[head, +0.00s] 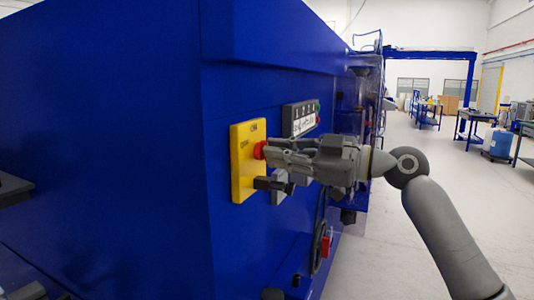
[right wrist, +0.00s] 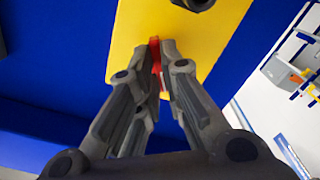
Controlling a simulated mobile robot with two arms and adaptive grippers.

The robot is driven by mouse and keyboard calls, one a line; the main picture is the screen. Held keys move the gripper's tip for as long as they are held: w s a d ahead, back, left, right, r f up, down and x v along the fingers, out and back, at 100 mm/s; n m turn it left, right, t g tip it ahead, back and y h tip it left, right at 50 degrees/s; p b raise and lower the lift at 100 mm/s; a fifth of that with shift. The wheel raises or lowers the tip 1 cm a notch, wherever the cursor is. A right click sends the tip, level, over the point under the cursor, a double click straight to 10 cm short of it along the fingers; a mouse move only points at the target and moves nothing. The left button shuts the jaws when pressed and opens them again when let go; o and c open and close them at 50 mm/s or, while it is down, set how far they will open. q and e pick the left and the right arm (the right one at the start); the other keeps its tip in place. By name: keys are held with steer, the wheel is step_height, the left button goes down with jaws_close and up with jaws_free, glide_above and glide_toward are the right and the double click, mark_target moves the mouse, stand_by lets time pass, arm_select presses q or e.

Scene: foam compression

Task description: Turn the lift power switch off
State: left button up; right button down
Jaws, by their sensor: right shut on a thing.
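The power switch is a red knob (head: 259,150) on a yellow plate (head: 241,180) fixed to the side of a large blue machine (head: 150,130). My right gripper (head: 268,160) reaches it from the right. In the right wrist view the fingertips (right wrist: 158,68) are closed around the red knob (right wrist: 155,48), in front of the yellow plate (right wrist: 130,40). The knob is mostly hidden by the fingers, and its turned position cannot be read.
A grey panel with small buttons (head: 301,117) sits just right of the yellow plate. Another red switch (head: 325,247) is lower on the machine. Blue workbenches (head: 470,128) stand far back on the right. The pale floor (head: 385,230) between is open.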

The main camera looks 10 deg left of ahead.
steer(key=n+b, duration=0.2)
steer(key=n, duration=0.2)
steer(key=shift+f+b, duration=0.1)
steer(key=shift+b, duration=0.2)
steer(key=shift+n, duration=0.9)
steer(key=n+b, duration=0.1)
steer(key=n, duration=0.1)
steer(key=shift+n+b, duration=0.3)
steer(key=shift+n, duration=0.1)
steer(key=n, duration=0.3)
steer(key=shift+b, duration=0.3)
steer(key=c, duration=0.8)
jaws_free()
